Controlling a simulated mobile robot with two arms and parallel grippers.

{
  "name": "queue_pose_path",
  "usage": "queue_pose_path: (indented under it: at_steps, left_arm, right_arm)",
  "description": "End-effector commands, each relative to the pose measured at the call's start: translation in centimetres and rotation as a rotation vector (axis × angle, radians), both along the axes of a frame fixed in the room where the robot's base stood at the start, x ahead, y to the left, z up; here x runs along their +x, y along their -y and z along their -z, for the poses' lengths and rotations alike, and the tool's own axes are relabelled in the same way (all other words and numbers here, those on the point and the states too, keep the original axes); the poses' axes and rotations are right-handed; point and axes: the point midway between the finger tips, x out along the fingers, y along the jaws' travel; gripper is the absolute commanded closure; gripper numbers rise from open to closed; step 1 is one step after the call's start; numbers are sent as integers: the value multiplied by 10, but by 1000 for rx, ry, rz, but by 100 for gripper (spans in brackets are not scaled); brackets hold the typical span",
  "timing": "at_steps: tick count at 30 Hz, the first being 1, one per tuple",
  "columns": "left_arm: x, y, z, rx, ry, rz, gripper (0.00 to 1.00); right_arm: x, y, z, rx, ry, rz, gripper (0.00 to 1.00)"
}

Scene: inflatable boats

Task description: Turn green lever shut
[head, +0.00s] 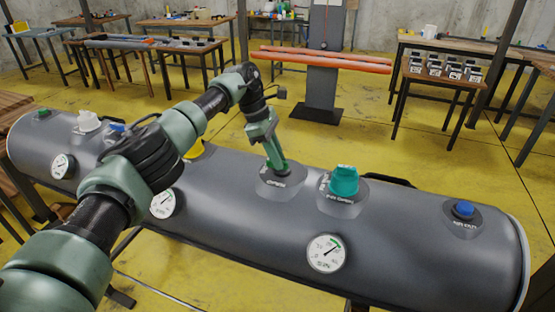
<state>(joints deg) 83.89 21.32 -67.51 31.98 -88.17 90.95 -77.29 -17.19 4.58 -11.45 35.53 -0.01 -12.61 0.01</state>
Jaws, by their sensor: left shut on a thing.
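The green lever (279,166) stands on a dark round base on top of the long grey tube, beside a white label that reads OPEN. My left gripper (272,152) reaches down from above and is shut on the lever. The fingers cover part of it, so its exact angle is hard to tell. My right gripper is not in view.
The grey inflated tube (235,228) spans the view. A teal knob (343,181) stands close to the right of the lever. Further along are a blue cap (464,208) and a white gauge (327,254). Tables stand behind, across open yellow floor.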

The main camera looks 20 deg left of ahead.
Motion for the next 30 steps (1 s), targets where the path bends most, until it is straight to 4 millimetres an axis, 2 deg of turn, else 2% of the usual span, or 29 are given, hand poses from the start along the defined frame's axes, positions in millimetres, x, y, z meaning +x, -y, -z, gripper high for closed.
queue_pose_path:
  at_steps: [11,25,26,27,30]
  left_arm:
    - [3,0,-3,0,7,90,100]
    - [3,-1,-3,1,8,101,100]
    - [3,-1,-3,1,8,101,77]
    - [3,-1,-3,1,8,101,66]
    - [2,-1,-2,1,6,100,64]
  right_arm:
    - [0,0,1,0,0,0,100]
    - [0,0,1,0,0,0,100]
    - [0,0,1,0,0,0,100]
    - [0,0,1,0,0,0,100]
    - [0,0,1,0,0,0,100]
